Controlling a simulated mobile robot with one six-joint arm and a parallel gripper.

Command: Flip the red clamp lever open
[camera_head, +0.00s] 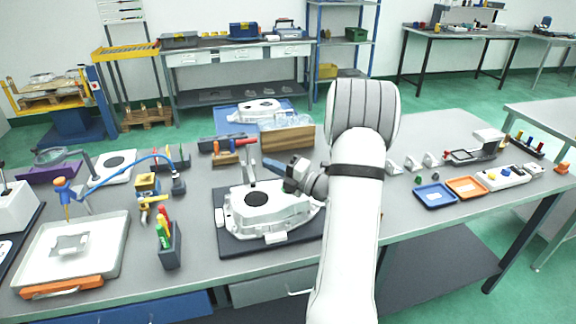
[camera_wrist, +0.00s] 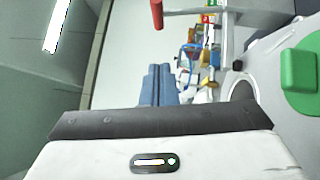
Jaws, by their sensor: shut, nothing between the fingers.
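The red clamp lever (camera_head: 245,141) stands above the white casting (camera_head: 285,216) in the head view, at the top of a grey upright arm (camera_head: 251,162). In the wrist view its red grip (camera_wrist: 156,14) is at the top edge, at the left end of a grey bar (camera_wrist: 195,12). My gripper (camera_head: 267,162) is above the casting, just right of the clamp arm, with its fingers pointing left. In the wrist view my gripper (camera_wrist: 158,68) has its blue fingers together and empty, with a visible gap to the red grip. I cannot tell the depth between them.
The casting lies on a dark plate (camera_head: 229,246) on the grey bench. A wooden box (camera_head: 287,138) stands behind. A pen holder (camera_head: 169,247) and a white tray (camera_head: 107,262) are to the left. Blue (camera_head: 435,196) and orange (camera_head: 466,187) trays lie to the right.

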